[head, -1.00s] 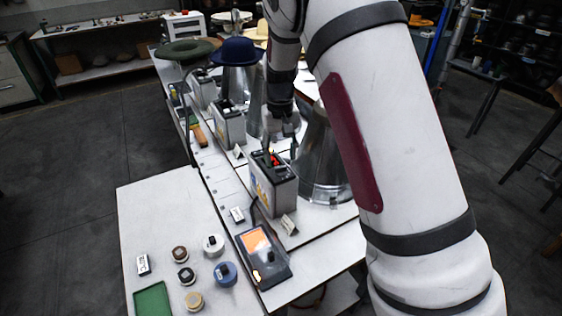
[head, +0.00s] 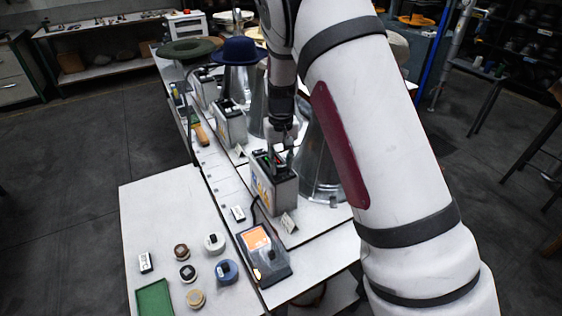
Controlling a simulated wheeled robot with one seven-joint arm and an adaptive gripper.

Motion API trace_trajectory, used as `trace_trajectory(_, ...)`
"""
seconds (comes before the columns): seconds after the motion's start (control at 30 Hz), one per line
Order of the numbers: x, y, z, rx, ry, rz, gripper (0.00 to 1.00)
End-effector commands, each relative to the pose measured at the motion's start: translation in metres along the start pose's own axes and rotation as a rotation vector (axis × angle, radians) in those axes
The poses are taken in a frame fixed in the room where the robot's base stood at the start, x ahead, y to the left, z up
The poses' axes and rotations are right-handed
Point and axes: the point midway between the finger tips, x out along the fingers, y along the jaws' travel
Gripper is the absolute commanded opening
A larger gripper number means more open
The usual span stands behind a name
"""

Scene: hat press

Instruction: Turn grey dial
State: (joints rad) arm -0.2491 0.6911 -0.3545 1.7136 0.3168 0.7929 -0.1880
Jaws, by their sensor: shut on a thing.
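A grey control box (head: 272,184) with a yellow warning label stands on the white bench, in front of a shiny metal cone (head: 319,180). My gripper (head: 277,152) points down at the top of this box, its fingers shut on a small part there. That part appears to be the grey dial, but the fingers hide it, so I cannot see its angle. A small green light shows on the box top beside the fingers.
A dark console with an orange screen (head: 257,239) lies in front of the box. Loose round pieces, including a blue one (head: 226,271), and a green mat (head: 154,299) are on the left tabletop. A similar box (head: 231,124) and a blue hat (head: 238,50) stand behind.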

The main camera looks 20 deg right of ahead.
Motion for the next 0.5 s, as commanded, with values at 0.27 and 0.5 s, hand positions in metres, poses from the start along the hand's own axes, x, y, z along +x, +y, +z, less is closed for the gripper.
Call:
trace_trajectory(0.27, 0.0002, 0.0001, -0.0002, 0.070, 0.000, 0.000, 0.00)
trace_trajectory(0.5, 0.0000, 0.0007, -0.0004, 0.226, 0.000, 0.001, 0.00)
